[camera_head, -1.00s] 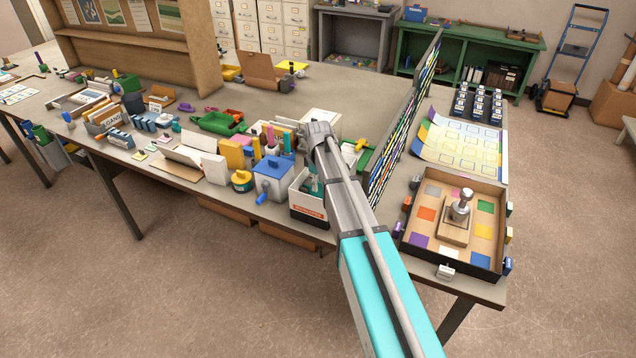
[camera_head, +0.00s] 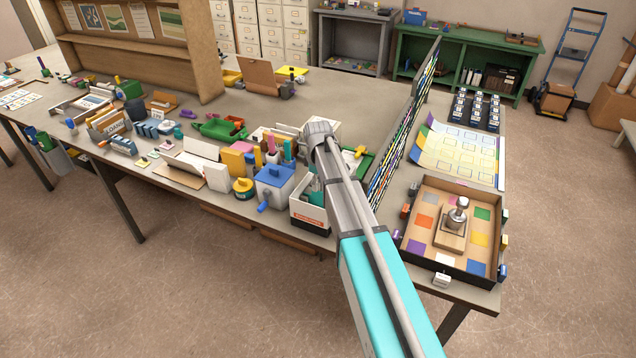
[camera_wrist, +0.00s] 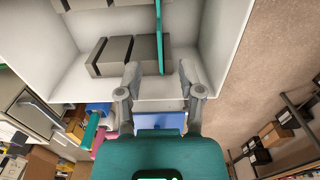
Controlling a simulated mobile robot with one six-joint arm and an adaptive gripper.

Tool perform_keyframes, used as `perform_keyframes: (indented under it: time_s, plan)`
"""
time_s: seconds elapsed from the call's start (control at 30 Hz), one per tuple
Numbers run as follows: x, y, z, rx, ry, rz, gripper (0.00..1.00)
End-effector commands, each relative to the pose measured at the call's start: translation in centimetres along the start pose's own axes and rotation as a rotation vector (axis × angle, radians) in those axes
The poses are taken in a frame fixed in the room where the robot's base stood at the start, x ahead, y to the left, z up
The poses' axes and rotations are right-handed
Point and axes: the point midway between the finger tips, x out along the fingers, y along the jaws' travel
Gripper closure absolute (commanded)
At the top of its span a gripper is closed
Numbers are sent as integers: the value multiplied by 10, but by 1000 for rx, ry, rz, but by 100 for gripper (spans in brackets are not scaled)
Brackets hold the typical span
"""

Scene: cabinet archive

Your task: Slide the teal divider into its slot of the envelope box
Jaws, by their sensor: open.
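The envelope box (camera_head: 309,219) is white with an orange label and stands at the table's front edge, partly behind my arm. In the wrist view its white inside (camera_wrist: 224,45) holds dark grey blocks. The thin teal divider (camera_wrist: 160,38) shows edge-on inside the box, beside the blocks. I cannot tell whether it is fully down in its slot. My gripper (camera_wrist: 160,73) is open, its fingertips apart on either side of the divider's near end, with gaps to both. In the head view my arm hides the gripper.
A blue-lidded grey container (camera_head: 273,187) stands close left of the box. A tall divider panel (camera_head: 405,125) rises to the right. A brown tray (camera_head: 413,248) with a stamp sits at the right end. Several small items crowd the table's left.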

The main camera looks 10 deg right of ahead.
Motion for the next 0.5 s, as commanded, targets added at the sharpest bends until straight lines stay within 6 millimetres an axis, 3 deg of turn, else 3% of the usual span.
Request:
perform_keyframes:
  time_s: [0.5]
  plan:
    - [-28,0,0,0,0,0,51]
